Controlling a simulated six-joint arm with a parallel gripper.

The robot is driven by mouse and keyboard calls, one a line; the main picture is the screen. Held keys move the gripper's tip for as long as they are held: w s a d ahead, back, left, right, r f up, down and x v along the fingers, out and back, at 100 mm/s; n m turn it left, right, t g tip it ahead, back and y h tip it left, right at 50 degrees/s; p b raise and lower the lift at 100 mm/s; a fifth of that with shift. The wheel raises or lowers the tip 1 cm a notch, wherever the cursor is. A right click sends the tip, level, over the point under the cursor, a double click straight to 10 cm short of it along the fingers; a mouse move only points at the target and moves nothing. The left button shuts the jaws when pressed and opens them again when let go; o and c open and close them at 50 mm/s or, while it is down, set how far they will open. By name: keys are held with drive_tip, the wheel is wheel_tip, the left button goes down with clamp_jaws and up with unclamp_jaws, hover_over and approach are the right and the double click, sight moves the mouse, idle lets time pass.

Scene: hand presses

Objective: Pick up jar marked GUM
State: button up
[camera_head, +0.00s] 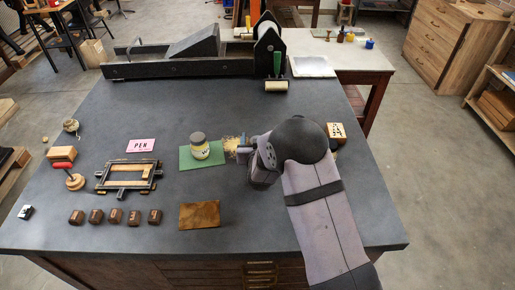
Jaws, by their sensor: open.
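A small jar (199,148) with a grey lid and a pale and yellow label stands upright on a green mat (186,164) in the middle of the table. Its label is too small to read. My gripper (241,149) is just right of the mat, its fingers pointing left towards the jar. It is open and apart from the jar. My dark wrist hides part of the gripper and the table behind it.
A black press (180,68) stands along the back edge. Left of the jar are a pink PEN card (141,146), a metal frame (128,177) and several brown blocks (115,216). A brown plate (200,215) lies in front. A wooden block marked A (336,132) is at right.

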drive_tip(key=c, duration=1.3)
drive_tip(key=shift+r, duration=0.1)
wheel_tip(320, 180, up, 10)
drive_tip(key=b, duration=0.2)
